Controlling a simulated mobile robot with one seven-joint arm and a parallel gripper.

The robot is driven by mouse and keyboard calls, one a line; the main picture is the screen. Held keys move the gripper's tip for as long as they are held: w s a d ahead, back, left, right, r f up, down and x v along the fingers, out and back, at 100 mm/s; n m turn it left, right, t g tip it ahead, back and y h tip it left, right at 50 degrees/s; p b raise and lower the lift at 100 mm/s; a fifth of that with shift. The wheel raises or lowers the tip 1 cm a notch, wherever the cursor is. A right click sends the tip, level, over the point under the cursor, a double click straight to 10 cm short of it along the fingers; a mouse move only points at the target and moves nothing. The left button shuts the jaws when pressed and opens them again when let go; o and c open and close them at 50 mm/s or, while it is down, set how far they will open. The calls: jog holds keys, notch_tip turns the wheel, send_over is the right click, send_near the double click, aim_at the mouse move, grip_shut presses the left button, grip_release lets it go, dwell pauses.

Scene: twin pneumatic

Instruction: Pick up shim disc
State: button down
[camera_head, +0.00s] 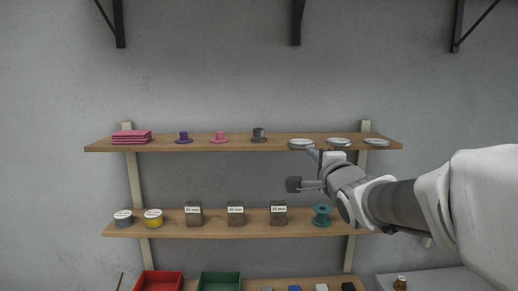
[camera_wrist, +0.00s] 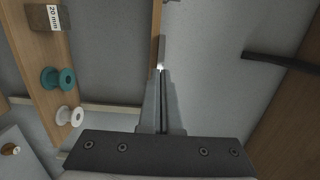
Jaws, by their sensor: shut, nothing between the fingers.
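Several flat pale grey discs lie at the right end of the upper shelf: a left one (camera_head: 301,143), a middle one (camera_head: 339,141) and a right one (camera_head: 376,141). Which of them is the shim disc I cannot tell. My gripper (camera_head: 313,154) is just below the left disc, in front of the shelf's edge. In the wrist view my gripper (camera_wrist: 162,73) is shut and empty, its fingers together. A thin grey edge (camera_wrist: 161,48) lies just past the fingertips, perhaps a disc seen edge-on; whether they touch is unclear.
The upper shelf (camera_head: 190,146) also holds pink sheets (camera_head: 131,136) and several small hat-shaped parts. The middle shelf (camera_head: 175,233) holds tins, labelled blocks and a teal spool (camera_head: 321,215). A white spool (camera_wrist: 69,117) shows in the wrist view. Red and green trays (camera_head: 219,279) stand below.

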aim_at(305, 147)
jog(key=shift+w+a+p, duration=0.2)
jog(key=shift+w+p, duration=0.1)
jog(key=shift+w, duration=1.6)
jog(key=shift+w, duration=0.1)
jog(key=shift+w+a, duration=0.1)
jog(key=shift+w, duration=0.8)
jog(key=shift+s, duration=0.1)
